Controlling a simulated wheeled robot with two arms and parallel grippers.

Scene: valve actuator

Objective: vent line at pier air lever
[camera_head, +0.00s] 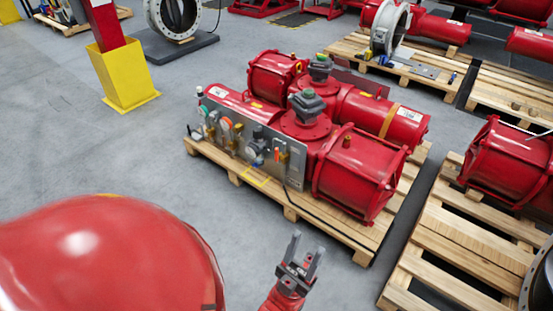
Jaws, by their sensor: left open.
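A red valve actuator (363,168) lies on a wooden pallet in the middle of the head view. A grey control panel (240,137) stands along its near left side. The panel carries small fittings, among them an orange-handled one (226,126), a grey round one (258,148) and another orange one (281,152). Which of them is the air lever I cannot tell. My left gripper (303,251) is at the bottom centre, fingers apart and empty, in front of the pallet and away from the panel. My right gripper is not in view.
The wooden pallet (292,213) edges the actuator, and a dark cable hangs over its front. Another pallet (440,262) with red actuators is at the right. A yellow post guard (123,76) stands upper left.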

